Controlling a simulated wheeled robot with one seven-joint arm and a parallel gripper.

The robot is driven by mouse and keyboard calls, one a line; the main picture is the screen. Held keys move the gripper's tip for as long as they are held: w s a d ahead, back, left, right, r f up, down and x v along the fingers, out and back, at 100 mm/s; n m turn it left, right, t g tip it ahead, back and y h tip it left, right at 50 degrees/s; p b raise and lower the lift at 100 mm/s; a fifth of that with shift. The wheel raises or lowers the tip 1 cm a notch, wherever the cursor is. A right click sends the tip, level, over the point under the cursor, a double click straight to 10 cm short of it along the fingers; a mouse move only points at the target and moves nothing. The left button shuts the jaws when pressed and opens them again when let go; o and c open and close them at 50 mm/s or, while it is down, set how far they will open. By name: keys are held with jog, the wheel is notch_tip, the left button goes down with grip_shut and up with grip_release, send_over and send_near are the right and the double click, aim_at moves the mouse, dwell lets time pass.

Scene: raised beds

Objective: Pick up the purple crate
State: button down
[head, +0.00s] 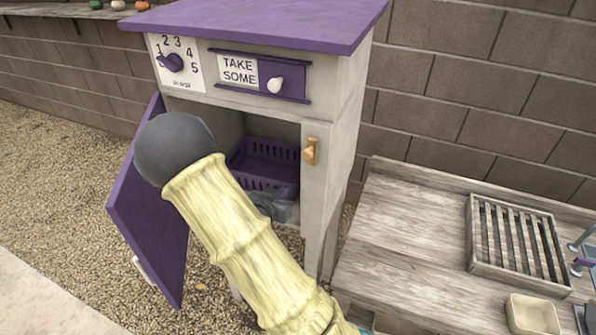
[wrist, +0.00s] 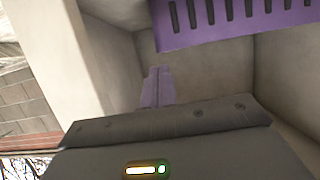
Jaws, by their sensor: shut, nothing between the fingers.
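The purple crate (head: 270,162) has slotted sides and sits inside the open grey cabinet (head: 335,110). Its slotted wall shows at the upper right of the wrist view (wrist: 235,28). My gripper (wrist: 157,72) is inside the cabinet. Its two pale purple fingers are together and hold nothing. In the wrist view the fingertips lie apart from the crate, to the lower left of its wall. In the head view my arm covers part of the crate's left side and the opening. A grey-blue shape (head: 272,206) below the crate's front is too unclear to name.
The purple cabinet door (head: 150,215) hangs open to the left of my arm. A wooden latch (head: 310,151) is on the right post. A dial (head: 170,63) and a "TAKE SOME" slider (head: 275,85) are above the opening. A grey wooden bench (head: 410,235) stands to the right.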

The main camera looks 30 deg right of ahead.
aim_at(299, 178)
jog(key=shift+w+d, duration=0.1)
jog(key=w+d+p, duration=0.1)
jog(key=w+d, duration=0.1)
jog(key=d, duration=0.1)
jog(key=w+d+p, duration=0.1)
jog(key=w+d, duration=0.1)
jog(key=d, duration=0.1)
jog(key=w+d+p, duration=0.1)
jog(key=w+d, duration=0.2)
jog(key=shift+d+r, duration=0.1)
jog(key=shift+d, duration=0.05)
jog(key=shift+w+f+p, duration=0.15)
jog(key=shift+f+p, duration=0.15)
jog(key=shift+p, duration=0.1)
jog(key=shift+f+b, duration=0.4)
jog(key=shift+f, duration=0.3)
